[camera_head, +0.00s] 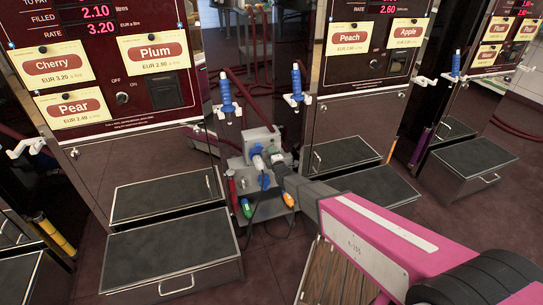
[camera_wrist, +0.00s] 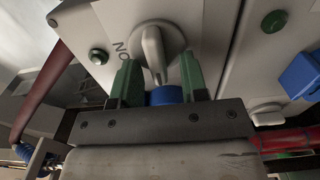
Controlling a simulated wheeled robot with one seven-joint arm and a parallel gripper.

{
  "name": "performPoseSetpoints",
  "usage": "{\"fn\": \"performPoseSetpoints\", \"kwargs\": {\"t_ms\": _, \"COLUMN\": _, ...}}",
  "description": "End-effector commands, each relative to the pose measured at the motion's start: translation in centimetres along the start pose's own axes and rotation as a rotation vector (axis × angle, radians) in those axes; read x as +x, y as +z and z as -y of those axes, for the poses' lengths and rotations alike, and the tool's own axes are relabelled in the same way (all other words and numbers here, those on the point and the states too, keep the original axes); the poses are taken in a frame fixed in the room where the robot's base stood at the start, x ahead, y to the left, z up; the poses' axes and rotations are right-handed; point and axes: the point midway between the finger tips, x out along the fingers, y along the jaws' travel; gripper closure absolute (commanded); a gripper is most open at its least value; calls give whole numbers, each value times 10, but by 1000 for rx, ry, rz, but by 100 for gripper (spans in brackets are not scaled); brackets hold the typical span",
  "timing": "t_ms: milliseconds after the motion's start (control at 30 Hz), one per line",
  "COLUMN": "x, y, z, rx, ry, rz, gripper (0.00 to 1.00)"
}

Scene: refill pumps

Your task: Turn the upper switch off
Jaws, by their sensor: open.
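A pale grey rotary switch (camera_wrist: 153,48) is on the light grey box face in the wrist view, its handle pointing down the picture. Lettering that reads ON upside down is beside it on the left. My gripper (camera_wrist: 160,78) is open, with one green fingertip on each side of the handle's lower end; I cannot tell whether either touches it. In the head view the grey box (camera_head: 248,179) stands between the pumps, and my gripper (camera_head: 276,158) is at its front. The switch is not clear there, and I cannot tell whether it is the upper one.
A green round button (camera_wrist: 98,56) is left of the switch, another (camera_wrist: 274,21) right. A blue part (camera_wrist: 164,96) is behind my fingers, and a blue cover (camera_wrist: 302,75) at the right. Cables and an orange connector (camera_head: 289,199) hang below the box. Drawers (camera_head: 172,255) flank it.

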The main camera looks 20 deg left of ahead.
Motion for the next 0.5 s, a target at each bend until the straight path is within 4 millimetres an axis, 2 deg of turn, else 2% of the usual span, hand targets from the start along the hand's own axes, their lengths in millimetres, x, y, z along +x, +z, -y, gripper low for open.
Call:
{"fn": "performPoseSetpoints", "kwargs": {"t_ms": 167, "x": -19, "y": 0, "z": -1, "rx": 0, "ry": 0, "rz": 0, "gripper": 60}}
{"fn": "performPoseSetpoints", "kwargs": {"t_ms": 500, "x": -82, "y": 0, "z": -2, "rx": -1, "ry": -2, "rz": 0, "gripper": 60}}
